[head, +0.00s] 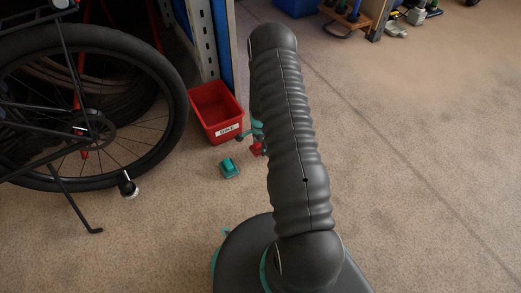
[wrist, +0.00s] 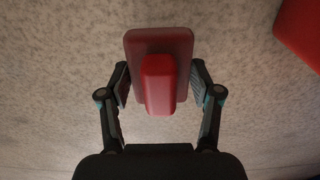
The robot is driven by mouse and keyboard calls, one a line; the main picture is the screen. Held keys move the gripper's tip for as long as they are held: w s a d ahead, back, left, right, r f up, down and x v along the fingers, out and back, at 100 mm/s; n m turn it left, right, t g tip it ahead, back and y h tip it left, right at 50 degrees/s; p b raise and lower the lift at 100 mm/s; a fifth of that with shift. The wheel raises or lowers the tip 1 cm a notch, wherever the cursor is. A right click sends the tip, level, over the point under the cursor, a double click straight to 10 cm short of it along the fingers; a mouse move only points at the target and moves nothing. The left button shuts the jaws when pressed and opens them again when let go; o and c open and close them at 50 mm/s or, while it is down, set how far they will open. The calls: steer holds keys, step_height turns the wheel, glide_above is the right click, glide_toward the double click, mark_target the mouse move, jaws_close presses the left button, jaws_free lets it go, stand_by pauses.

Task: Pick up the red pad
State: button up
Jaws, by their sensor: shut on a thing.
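The red pad (wrist: 178,48) shows in the wrist view as a dark red rounded plate with a brighter red raised grip block on it. My gripper (wrist: 160,86) is shut on the pad, with one finger on each side of it. In the head view, a small part of the red pad (head: 256,149) shows left of my arm, which hides the rest of it. I cannot tell from these views whether the pad touches the floor.
A red bin (head: 217,112) with a white label stands on the floor near the pad, by a shelf post. A teal block-like item (head: 229,168) lies in front of it. A bicycle (head: 85,110) stands at the left.

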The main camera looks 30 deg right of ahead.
steer(key=s+d+r+p, duration=0.1)
steer(key=s+d+r, duration=0.6)
steer(key=s+d, duration=0.1)
steer(key=shift+s, duration=0.3)
steer(key=w+a+r+n+p, duration=0.2)
steer(key=a+r+n+p, duration=0.1)
steer(key=a+r+n, duration=0.5)
steer(key=w+a+r+n+p, duration=0.2)
steer(key=a+r+n+p, duration=0.2)
steer(key=a+r+n, duration=0.5)
steer(key=a+r, duration=0.5)
steer(key=a, duration=0.2)
steer(key=shift+w+a+n, duration=0.25)
steer(key=shift+a+n, duration=0.05)
steer(key=shift+a, duration=0.1)
steer(key=shift+f, duration=0.1)
